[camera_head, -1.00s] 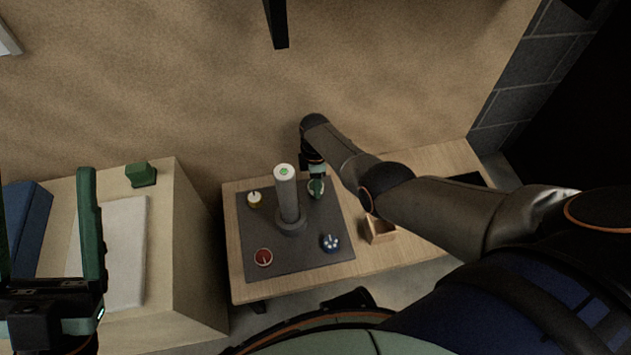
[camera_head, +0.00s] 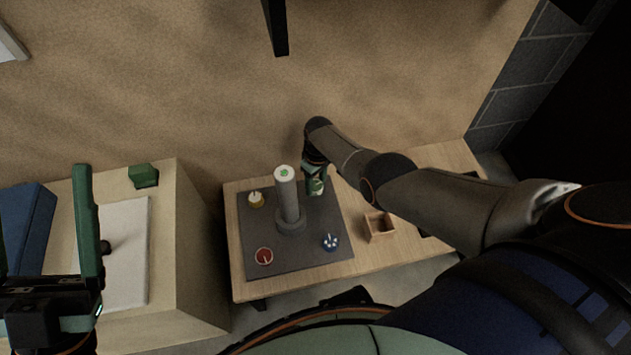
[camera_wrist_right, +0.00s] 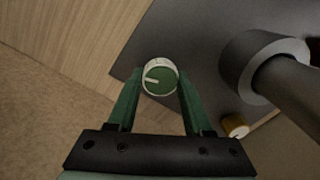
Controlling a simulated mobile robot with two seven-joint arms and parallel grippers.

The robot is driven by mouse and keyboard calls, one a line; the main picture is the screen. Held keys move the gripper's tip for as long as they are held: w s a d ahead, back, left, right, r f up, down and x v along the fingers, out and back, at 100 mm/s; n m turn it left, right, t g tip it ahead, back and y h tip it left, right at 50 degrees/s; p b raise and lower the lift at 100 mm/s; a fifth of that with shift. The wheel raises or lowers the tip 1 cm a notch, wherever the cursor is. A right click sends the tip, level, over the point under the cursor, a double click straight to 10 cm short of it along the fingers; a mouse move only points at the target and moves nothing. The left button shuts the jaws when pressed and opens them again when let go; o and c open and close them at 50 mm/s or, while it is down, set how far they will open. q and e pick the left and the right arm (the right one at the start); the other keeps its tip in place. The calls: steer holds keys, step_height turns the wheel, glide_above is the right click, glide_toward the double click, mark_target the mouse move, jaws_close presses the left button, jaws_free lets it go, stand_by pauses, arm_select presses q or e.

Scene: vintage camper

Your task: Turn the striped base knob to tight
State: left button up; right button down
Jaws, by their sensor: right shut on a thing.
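A dark base board (camera_head: 290,258) on the low wooden table carries a grey column (camera_head: 287,200) and several knobs around it. My right gripper (camera_head: 317,182) is at the green knob (camera_head: 316,188), right of the column. In the right wrist view, the green knob (camera_wrist_right: 160,80) has a pale rim and a white pointer line aimed left. My right gripper's fingers (camera_wrist_right: 160,76) are shut on its sides. The other knobs are yellow and white (camera_head: 256,200), red with a white line (camera_head: 264,256), and blue with white marks (camera_head: 331,242). My left gripper (camera_head: 42,185) is open and empty at the left.
A small open wooden box (camera_head: 380,227) stands right of the board. The tan wall lies behind the table.

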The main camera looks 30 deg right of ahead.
steer(key=m, duration=0.3)
steer(key=shift+m, duration=0.4)
steer(key=m+p, duration=0.1)
steer(key=m, duration=0.2)
steer(key=shift+s+m, duration=0.1)
steer(key=shift+m, duration=0.2)
steer(key=m, duration=0.3)
steer(key=shift+m+t, duration=0.3)
steer(key=shift+m+p, duration=0.3)
steer(key=shift+m, duration=1.2)
steer(key=shift+c, duration=1.5)
jaws_free()
